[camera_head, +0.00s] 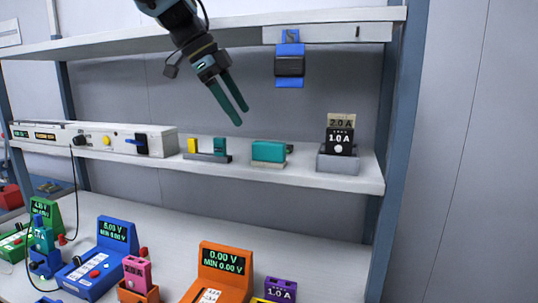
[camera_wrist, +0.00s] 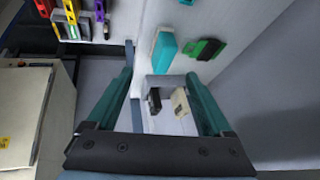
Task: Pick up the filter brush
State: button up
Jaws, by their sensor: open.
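A teal block with a pale underside (camera_head: 268,152), which looks like the filter brush, lies on the middle shelf. It also shows in the wrist view, as a teal block (camera_wrist: 163,52) above and between the fingertips. My gripper (camera_head: 242,115) hangs above the shelf, up and left of the block, with its two teal fingers apart and nothing held. In the wrist view my gripper (camera_wrist: 160,73) frames a grey holder with a black and a beige piece, lying farther off. The block's bristles cannot be made out clearly.
The grey holder (camera_head: 339,164) with its label blocks stands right of the teal block. A dark base with yellow and teal pieces (camera_head: 206,156) stands left. A blue and black item (camera_head: 290,62) hangs from the upper shelf (camera_head: 230,33). Coloured meters fill the bench below.

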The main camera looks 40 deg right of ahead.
aim_at(267, 143)
jog(key=shift+m, duration=0.4)
jog(key=x, duration=0.1)
jog(key=p+x, duration=0.1)
jog(key=x, duration=0.1)
jog(key=p+x, duration=0.1)
jog(key=x, duration=0.1)
jog(key=shift+s+d+r, duration=0.1)
jog(key=shift+s+d, duration=0.35)
jog(key=shift+d, duration=0.05)
jog(key=shift+p+x, duration=1.7)
jog(key=shift+x, duration=1.5)
jog(key=shift+w+d, duration=0.1)
jog(key=shift+w, duration=0.05)
grip_shut()
